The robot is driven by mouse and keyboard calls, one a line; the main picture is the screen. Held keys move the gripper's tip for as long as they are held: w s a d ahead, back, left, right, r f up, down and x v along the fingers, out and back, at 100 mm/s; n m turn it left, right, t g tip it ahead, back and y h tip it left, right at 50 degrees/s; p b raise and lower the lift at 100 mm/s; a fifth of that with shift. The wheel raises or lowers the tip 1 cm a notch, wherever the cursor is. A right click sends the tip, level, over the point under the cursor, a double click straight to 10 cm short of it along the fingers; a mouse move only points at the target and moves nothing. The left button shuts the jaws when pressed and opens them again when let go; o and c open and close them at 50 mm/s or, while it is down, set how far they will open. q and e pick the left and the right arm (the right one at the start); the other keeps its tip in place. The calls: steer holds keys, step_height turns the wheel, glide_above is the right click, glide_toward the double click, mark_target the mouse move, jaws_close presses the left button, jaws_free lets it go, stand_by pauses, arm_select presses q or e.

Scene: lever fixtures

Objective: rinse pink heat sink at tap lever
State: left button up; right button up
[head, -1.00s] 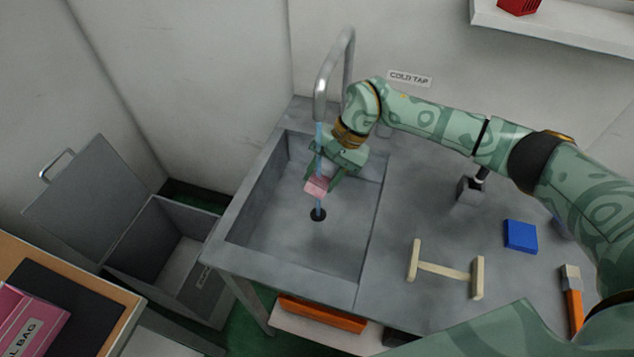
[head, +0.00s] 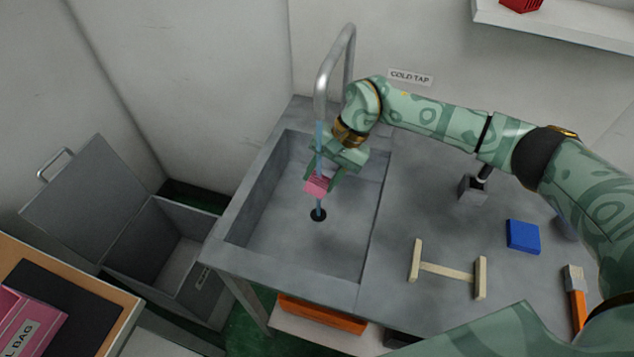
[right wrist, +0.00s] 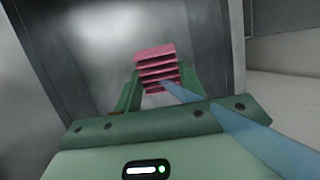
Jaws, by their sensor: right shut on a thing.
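The pink heat sink (head: 318,186) is held over the sink basin (head: 290,245), in the blue stream of water (head: 319,140) that falls from the tap spout (head: 322,95). My right gripper (head: 323,177) is shut on it. In the right wrist view the finned heat sink (right wrist: 157,68) sits between the fingers (right wrist: 158,88), with the blue stream (right wrist: 185,92) reaching it. The stream goes on below it to the dark drain (head: 318,215). A lever (head: 483,177) on a grey block stands on the counter, partly behind my right arm. My left gripper is not in view.
A cream rack (head: 447,272), a blue block (head: 522,236) and an orange-handled brush (head: 575,295) lie on the counter right of the basin. An open grey bin (head: 160,250) stands left. A shelf (head: 560,32) hangs at upper right.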

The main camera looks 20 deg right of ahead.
steer(key=shift+s+a+r+p, duration=0.1)
steer(key=shift+s+r+p, duration=0.1)
steer(key=shift+s+p, duration=0.35)
steer(key=s+a+p, duration=0.1)
steer(key=s+p, duration=0.3)
steer(key=s, duration=0.2)
steer(key=shift+s+a+f, duration=0.15)
steer(key=shift+s+a, duration=0.2)
steer(key=shift+a, duration=0.05)
steer(key=shift+p, duration=0.35)
stand_by(0.4)
